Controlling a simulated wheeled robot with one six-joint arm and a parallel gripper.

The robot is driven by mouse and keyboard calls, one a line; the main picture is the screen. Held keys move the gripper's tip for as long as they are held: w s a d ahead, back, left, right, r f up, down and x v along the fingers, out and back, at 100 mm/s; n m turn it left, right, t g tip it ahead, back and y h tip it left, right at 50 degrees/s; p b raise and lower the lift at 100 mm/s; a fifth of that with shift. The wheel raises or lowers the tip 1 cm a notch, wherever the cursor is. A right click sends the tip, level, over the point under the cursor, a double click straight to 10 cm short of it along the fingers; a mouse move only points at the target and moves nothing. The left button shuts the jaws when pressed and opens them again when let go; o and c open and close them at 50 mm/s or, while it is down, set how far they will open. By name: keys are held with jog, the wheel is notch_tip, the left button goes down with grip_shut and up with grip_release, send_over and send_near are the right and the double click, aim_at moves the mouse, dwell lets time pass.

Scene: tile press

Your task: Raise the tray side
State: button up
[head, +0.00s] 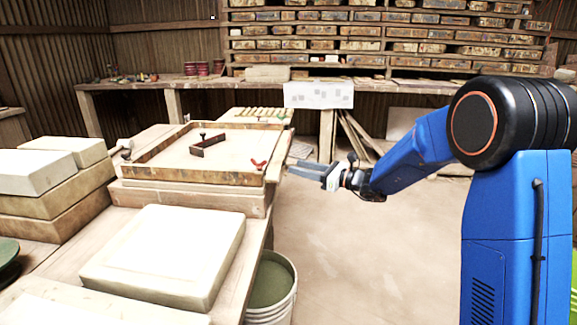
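The wooden tray (185,178) has low, rusty-brown sides and lies on wooden boards on the workbench, left of centre in the head view. Its right side (277,157) runs along the bench edge, and I cannot tell whether it stands fully upright. A red clamp or handle (258,165) sits at the tray's near right corner. A dark bracket-shaped piece (208,146) stands inside the tray. My gripper (290,168) is just right of the tray's right side, pointing left at it. Its fingers look small and overlap the tray edge, so contact and opening are unclear.
A pale slab (165,255) lies on the near bench, with stacked blocks (45,185) at left. A bucket (270,285) of green liquid stands below the bench edge. A white box (318,95) is behind. The floor right of the bench is clear.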

aim_at(281, 155)
jog(key=shift+x, duration=2.6)
grip_shut()
